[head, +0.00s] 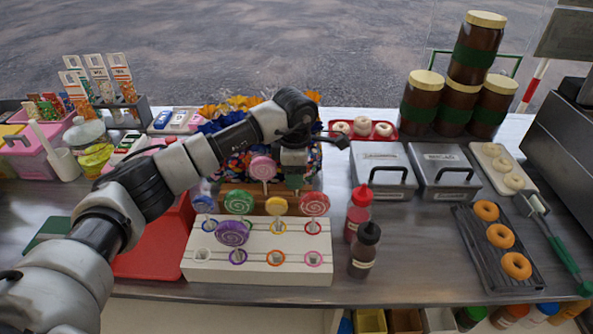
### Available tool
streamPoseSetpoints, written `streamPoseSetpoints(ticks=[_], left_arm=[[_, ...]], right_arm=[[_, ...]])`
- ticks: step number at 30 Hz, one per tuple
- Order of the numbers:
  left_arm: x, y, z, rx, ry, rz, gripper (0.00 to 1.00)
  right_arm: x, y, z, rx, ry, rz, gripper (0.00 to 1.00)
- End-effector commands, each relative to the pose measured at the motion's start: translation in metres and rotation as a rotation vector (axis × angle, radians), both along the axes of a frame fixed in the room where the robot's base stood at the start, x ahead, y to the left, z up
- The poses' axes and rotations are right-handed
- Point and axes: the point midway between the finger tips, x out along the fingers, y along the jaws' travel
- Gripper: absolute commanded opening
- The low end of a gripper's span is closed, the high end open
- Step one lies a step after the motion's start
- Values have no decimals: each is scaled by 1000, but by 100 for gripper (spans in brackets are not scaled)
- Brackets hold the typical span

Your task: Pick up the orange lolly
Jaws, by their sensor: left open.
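A white lolly stand (215,272) with coloured rings sits at the front of the counter. It holds a blue lolly (203,204), a green lolly (239,201), a yellow lolly (276,205), a red-pink lolly (315,203) and a purple lolly (232,233). A pink lolly (263,168) stands farther back. My left gripper (294,183) is open, pointing down behind the stand, right of the pink lolly. The gripper and arm hide part of what lies behind. My right gripper is not in view.
A red bottle (358,212) and a dark bottle (364,250) stand close right of the stand. A red tray (150,262) lies left, under my arm. Lidded metal bins (382,170), a doughnut rack (478,252) and stacked jars (470,50) occupy the right.

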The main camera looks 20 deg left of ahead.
Motion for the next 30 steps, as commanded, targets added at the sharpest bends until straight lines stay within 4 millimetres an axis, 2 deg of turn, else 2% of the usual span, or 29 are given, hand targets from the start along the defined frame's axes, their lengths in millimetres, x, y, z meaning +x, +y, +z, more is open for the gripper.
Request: streamPoseSetpoints(ticks=[8,18,26,30], left_arm=[[0,0,-6,-1,-1,0,47],[0,0,-6,-1,-1,0,0],[0,0,-5,-1,-1,0,0],[1,0,3,0,-4,0,0]], right_arm=[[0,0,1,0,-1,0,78],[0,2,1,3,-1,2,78],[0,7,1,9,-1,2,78],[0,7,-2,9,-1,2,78]])
